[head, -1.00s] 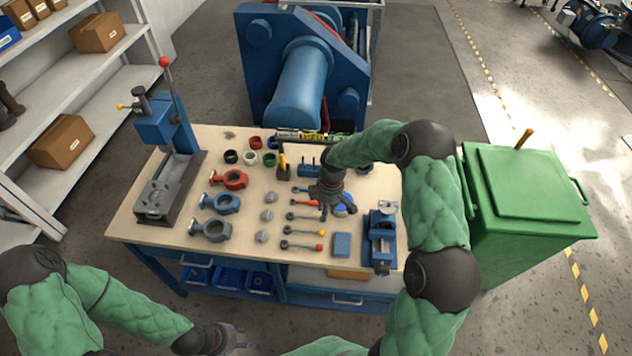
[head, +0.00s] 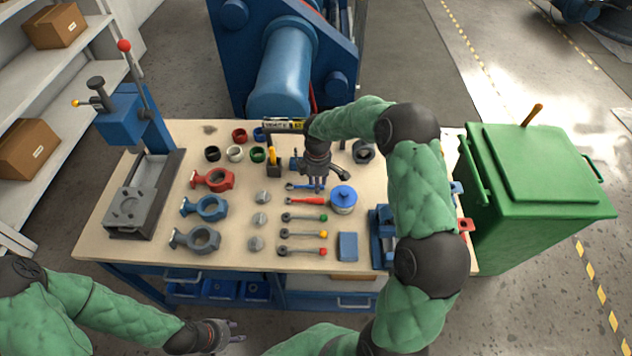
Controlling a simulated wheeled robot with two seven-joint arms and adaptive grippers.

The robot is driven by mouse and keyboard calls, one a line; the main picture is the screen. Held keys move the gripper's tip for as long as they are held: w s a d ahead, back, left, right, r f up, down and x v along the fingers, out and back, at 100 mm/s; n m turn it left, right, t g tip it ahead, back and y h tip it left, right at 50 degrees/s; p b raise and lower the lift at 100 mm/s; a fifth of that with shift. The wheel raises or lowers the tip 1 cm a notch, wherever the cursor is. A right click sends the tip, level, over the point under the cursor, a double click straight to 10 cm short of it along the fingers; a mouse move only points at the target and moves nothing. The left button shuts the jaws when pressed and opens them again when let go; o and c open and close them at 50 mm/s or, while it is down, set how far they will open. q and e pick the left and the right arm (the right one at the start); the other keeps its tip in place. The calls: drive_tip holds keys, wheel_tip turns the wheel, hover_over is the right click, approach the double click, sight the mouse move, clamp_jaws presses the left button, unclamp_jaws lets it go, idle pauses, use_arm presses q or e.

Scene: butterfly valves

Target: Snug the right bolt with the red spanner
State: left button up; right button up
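Several spanners lie in a column on the bench. One has a red handle (head: 308,201), and the lowest (head: 302,251) has a red end; I cannot tell for sure which is the red spanner. A blue-handled one (head: 298,187) lies just above. My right gripper (head: 317,186) points down over the upper spanners, close to the blue and red handles. Its fingers look close together, but whether they grip anything is unclear. My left gripper (head: 236,334) is open and empty in front of the bench. I cannot make out the right bolt.
Red (head: 213,180), blue (head: 205,208) and grey (head: 196,240) valve bodies lie left of several grey discs. A blue pot (head: 343,198) stands right of the spanners. A blue vise (head: 381,237) is partly behind my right arm. A press (head: 128,196) stands at left, a green bin (head: 545,175) at right.

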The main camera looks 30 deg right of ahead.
sight(317, 199)
wheel_tip(317, 199, down, 6)
drive_tip(key=b, duration=0.3)
drive_tip(key=shift+r+b, duration=0.15)
drive_tip(key=shift+b, duration=0.25)
drive_tip(key=shift+f+b, duration=0.75)
drive_tip(key=shift+f, duration=0.8)
clamp_jaws()
